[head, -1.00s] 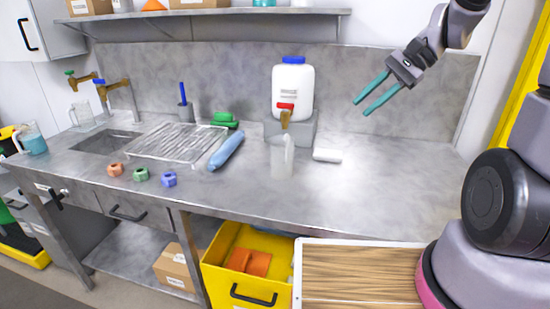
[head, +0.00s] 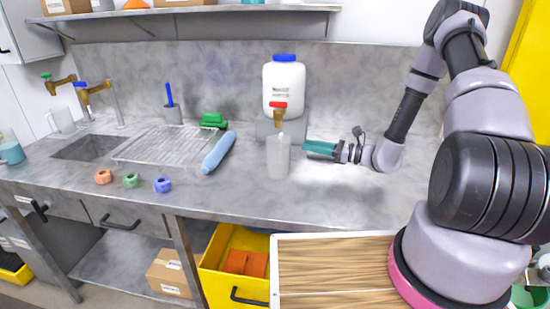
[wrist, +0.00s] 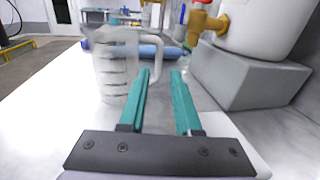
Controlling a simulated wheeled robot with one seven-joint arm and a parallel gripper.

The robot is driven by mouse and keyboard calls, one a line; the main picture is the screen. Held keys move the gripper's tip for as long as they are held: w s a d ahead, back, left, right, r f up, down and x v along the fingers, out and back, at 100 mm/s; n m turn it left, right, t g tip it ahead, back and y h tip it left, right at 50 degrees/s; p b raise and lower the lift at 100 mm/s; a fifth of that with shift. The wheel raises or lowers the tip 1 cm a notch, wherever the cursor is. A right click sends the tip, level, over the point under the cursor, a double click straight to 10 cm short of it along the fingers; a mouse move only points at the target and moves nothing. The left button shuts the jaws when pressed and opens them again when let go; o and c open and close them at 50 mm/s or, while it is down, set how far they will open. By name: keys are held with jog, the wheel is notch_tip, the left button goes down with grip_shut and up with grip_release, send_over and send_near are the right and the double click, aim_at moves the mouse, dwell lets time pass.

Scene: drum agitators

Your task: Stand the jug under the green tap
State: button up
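A clear jug (head: 278,160) with measuring marks stands upright on the worktop, below and in front of the white drum's red-handled tap (head: 279,110). The jug also shows in the wrist view (wrist: 112,65), with its handle on the right. My gripper (head: 306,148) is low, just right of the jug. In the wrist view its teal fingers (wrist: 160,73) are apart, with the handle just at or ahead of their tips; I cannot tell whether they touch. The green tap (head: 62,84) is on the wall above the sink at the left.
A blue-handled tap (head: 97,88) stands beside the green tap. Another clear jug (head: 63,121) stands behind the sink (head: 88,148), and a jug of teal liquid (head: 10,152) at far left. A rack (head: 165,145), blue bottle (head: 218,152) and small coloured nuts (head: 132,180) lie between.

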aim_at(282, 140)
jog(key=x, duration=1)
jog(key=shift+a+r, duration=0.1)
jog(key=shift+a, duration=0.2)
jog(key=shift+c, duration=0.4)
grip_shut()
dwell(0.6)
